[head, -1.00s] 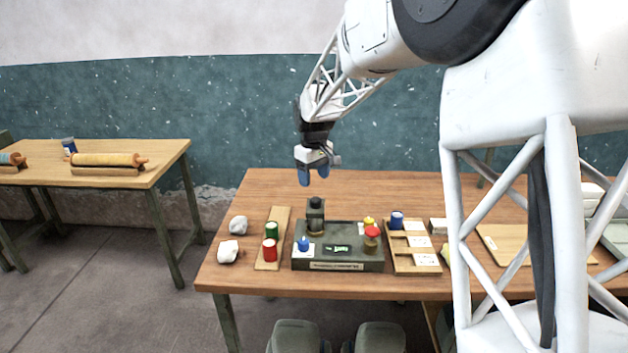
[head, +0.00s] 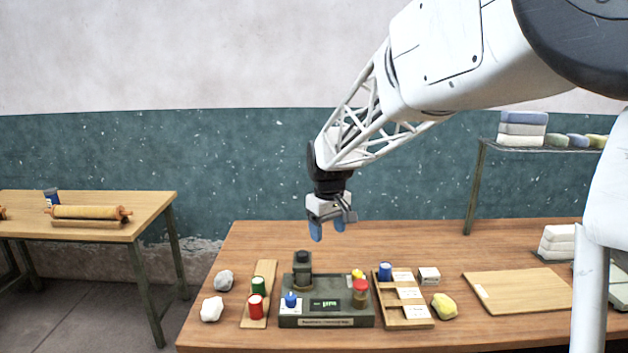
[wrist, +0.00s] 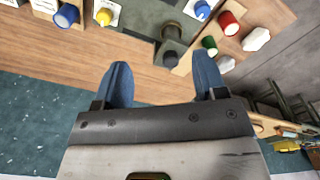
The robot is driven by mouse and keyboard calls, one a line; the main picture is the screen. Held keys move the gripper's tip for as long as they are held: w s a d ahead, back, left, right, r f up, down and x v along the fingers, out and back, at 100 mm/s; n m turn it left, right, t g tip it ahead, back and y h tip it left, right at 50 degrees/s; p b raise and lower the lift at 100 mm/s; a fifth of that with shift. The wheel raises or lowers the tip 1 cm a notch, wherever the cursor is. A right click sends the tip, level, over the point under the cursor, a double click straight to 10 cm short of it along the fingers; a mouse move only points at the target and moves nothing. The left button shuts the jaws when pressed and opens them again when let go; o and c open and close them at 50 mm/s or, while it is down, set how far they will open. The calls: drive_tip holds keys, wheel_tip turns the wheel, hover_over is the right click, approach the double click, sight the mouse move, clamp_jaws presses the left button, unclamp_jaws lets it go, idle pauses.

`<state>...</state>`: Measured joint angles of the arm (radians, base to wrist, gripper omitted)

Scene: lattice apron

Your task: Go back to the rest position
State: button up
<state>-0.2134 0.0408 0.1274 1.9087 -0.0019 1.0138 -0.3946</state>
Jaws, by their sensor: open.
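My gripper (head: 328,231) hangs above the back part of the wooden table (head: 400,245), behind a dark device. Its two blue fingers are apart, with nothing between them. In the wrist view my gripper (wrist: 164,85) is also open and empty, with the table edge and the device's dark post (wrist: 172,40) beyond the fingertips.
The dark device (head: 325,322) carries a post, a display and coloured pieces. A wooden rack (head: 405,322) with a blue piece stands right of it; red and green cylinders stand on a board (head: 262,280) to its left. A shelf (head: 540,149) is at the back right.

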drive_tip(key=s+d+m, duration=0.2)
drive_tip(key=s+d, duration=0.3)
drive_tip(key=s, duration=0.8)
drive_tip(key=s+d+m+t, duration=0.1)
drive_tip(key=s+d, duration=0.4)
drive_tip(key=s, duration=0.7)
drive_tip(key=s+d+f+m+t, duration=0.1)
drive_tip(key=s+d+m, duration=0.3)
drive_tip(key=s, duration=0.9)
drive_tip(key=shift+s+d, duration=0.3)
drive_tip(key=shift+d, duration=0.25)
